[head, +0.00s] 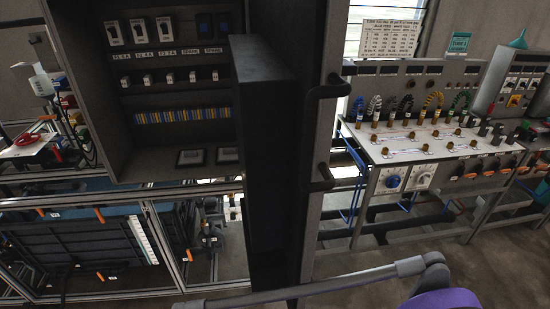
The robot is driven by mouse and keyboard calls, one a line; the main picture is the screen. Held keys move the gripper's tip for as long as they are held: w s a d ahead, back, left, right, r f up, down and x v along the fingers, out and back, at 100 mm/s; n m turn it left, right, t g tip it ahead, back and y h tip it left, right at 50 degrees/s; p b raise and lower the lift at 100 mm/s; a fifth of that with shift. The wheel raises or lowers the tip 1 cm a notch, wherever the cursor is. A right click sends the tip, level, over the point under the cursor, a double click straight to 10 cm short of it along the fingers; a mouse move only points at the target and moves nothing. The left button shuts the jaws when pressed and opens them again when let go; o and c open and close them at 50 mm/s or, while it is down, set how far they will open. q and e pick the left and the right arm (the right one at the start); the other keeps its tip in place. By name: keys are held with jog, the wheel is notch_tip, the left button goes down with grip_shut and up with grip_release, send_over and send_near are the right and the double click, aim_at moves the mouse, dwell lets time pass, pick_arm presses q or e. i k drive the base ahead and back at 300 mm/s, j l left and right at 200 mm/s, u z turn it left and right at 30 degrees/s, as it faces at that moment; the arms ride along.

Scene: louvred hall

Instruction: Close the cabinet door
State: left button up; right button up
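The cabinet (165,178) is a dark, shallow box at the upper left, with its front open. Rows of switches, labels and a coloured strip show inside. The cabinet door (312,215) appears to stand open, swung out toward me and seen at a steep angle to the right of the cabinet. A black bar handle (325,135) is on its right side. A tall dark box-like part (268,170) stands against the door's left side; I cannot tell whether it is fixed to it. Neither of my grippers is in view, and nothing visible touches the handle.
A test bench (435,145) with coloured cables and knobs stands at the right. A grey bar (330,287) with a purple part (447,298) crosses the bottom front; I cannot tell what it belongs to. A metal frame (160,240) stands below the cabinet. Some floor shows at lower right.

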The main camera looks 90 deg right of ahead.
aim_at(288, 84)
jog(key=k+l, duration=0.15)
jog(key=k, duration=0.85)
